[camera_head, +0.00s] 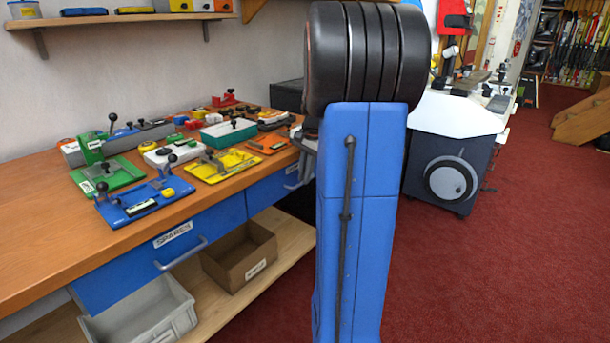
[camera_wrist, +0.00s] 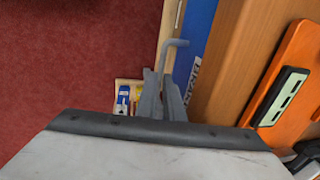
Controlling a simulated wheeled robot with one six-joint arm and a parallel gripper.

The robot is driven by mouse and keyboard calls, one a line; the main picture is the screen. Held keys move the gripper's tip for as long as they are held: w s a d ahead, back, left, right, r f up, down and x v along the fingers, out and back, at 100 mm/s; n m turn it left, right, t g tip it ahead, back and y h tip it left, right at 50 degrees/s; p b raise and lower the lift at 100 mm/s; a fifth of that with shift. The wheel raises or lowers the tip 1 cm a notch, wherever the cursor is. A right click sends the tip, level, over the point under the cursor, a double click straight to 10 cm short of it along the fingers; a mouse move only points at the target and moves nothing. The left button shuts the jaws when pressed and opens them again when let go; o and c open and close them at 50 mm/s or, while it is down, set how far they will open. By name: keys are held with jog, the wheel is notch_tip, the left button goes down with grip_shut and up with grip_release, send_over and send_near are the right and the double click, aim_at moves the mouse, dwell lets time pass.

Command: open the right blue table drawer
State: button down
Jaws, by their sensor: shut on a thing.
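The right blue table drawer (camera_head: 268,194) sits under the wooden bench top in the head view, its front about in line with the left drawer's, and looks shut. Its grey handle (camera_head: 295,184) shows beside my blue arm, which hides part of it. In the wrist view, the blue drawer front (camera_wrist: 198,35) with a white label runs along the bench edge. The bar handle (camera_wrist: 176,43) stands out from it and runs down between my fingers. My gripper (camera_wrist: 161,85) is shut on this handle. The head view does not show my fingers.
The left drawer (camera_head: 150,260) is labelled SPARES. A brown box (camera_head: 240,262) and a grey bin (camera_head: 142,315) stand below. Tools and coloured fixtures crowd the bench top (camera_head: 60,225). An orange board (camera_wrist: 290,75) lies near my gripper. Red carpet (camera_head: 480,270) is clear at the right.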

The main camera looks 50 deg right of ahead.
jog(key=s+d, duration=0.2)
jog(key=s, duration=2.8)
jog(key=shift+d, duration=0.25)
jog(key=c, duration=2.2)
grip_release()
jog(key=shift+r, duration=0.15)
jog(key=s+r, duration=0.1)
jog(key=r, duration=0.4)
jog(key=s+r, duration=0.1)
jog(key=r, duration=0.5)
jog(key=s+r, duration=0.1)
jog(key=r, duration=0.5)
jog(key=shift+s+d, duration=0.1)
